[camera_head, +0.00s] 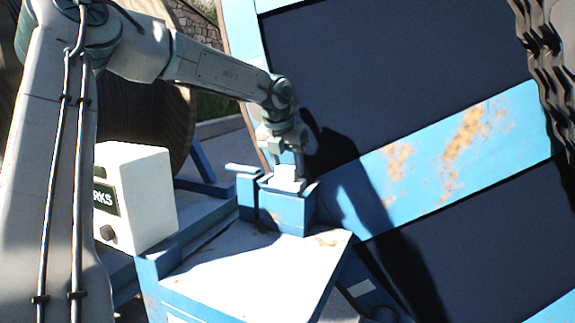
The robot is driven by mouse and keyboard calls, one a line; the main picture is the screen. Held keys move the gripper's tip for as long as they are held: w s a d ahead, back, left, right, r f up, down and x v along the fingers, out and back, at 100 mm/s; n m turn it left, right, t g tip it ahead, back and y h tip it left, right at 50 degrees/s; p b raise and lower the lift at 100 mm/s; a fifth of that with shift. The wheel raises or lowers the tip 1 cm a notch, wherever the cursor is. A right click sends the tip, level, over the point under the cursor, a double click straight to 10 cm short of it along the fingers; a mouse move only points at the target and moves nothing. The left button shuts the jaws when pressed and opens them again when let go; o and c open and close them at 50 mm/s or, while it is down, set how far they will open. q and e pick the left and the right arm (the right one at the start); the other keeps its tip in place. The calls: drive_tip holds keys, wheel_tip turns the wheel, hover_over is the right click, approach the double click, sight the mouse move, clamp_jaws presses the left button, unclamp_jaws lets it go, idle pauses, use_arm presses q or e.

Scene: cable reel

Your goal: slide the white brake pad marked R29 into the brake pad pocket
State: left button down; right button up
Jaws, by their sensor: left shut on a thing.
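The white brake pad (287,180) sits at the mouth of the blue brake pad pocket (285,208), with its lower part hidden by the pocket's walls. Any marking on it is too small to read. My left gripper (286,164) points down from above and is shut on the pad's upper part. I cannot tell how deep the pad is in the pocket. My right gripper is not in view.
A white box (137,196) with a dark label and a knob stands on the left. A pale worktop (255,265) lies in front of the pocket, mostly clear. A rusty blue frame with dark panels (445,145) rises behind on the right.

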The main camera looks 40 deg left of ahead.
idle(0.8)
use_arm(q)
drive_tip(key=c, duration=0.7)
unclamp_jaws()
drive_tip(key=shift+o, duration=0.4)
drive_tip(key=shift+s, duration=0.1)
